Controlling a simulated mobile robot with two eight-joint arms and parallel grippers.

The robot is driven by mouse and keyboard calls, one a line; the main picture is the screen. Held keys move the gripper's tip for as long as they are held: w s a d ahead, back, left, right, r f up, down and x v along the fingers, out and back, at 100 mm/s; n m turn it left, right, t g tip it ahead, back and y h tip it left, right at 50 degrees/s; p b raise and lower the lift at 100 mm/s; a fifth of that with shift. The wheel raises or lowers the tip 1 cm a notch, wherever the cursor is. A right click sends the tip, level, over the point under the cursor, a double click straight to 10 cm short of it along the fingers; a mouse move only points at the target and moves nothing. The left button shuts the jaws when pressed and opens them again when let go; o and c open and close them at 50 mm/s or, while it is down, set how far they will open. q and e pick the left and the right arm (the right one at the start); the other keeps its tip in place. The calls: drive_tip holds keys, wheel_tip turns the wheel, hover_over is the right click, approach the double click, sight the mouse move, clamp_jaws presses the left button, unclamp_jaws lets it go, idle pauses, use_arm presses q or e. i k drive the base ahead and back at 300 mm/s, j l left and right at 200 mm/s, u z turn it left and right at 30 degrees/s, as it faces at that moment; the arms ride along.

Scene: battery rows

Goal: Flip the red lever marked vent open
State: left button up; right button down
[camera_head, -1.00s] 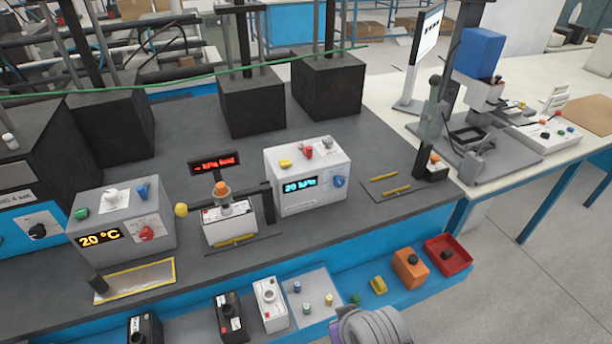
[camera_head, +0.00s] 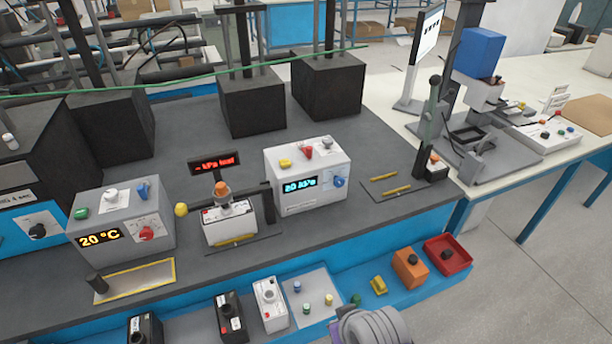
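A small red lever (camera_head: 308,153) stands on top of the grey box with a cyan display (camera_head: 300,186), right of the middle of the bench. It sits between a yellow knob (camera_head: 285,163) and a pale knob (camera_head: 327,143). Its marking is too small to read, and I cannot tell which position it is in. The display seems to read about 20 kPa. Neither of my gripper's fingertips shows. A rounded grey part at the bottom edge seems to be a piece of my own arm.
A temperature box (camera_head: 122,218) is further left. Parts and a red tray (camera_head: 464,267) line the front shelf.

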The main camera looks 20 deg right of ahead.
sight(307, 150)
drive_tip(key=l+z, duration=0.15)
drive_tip(key=z, duration=0.25)
drive_tip(key=l+z, duration=0.15)
drive_tip(key=z, duration=0.25)
drive_tip(key=l+z, duration=0.1)
drive_tip(key=z, duration=0.3)
drive_tip(key=i+l+z, duration=0.1)
drive_tip(key=z, duration=0.3)
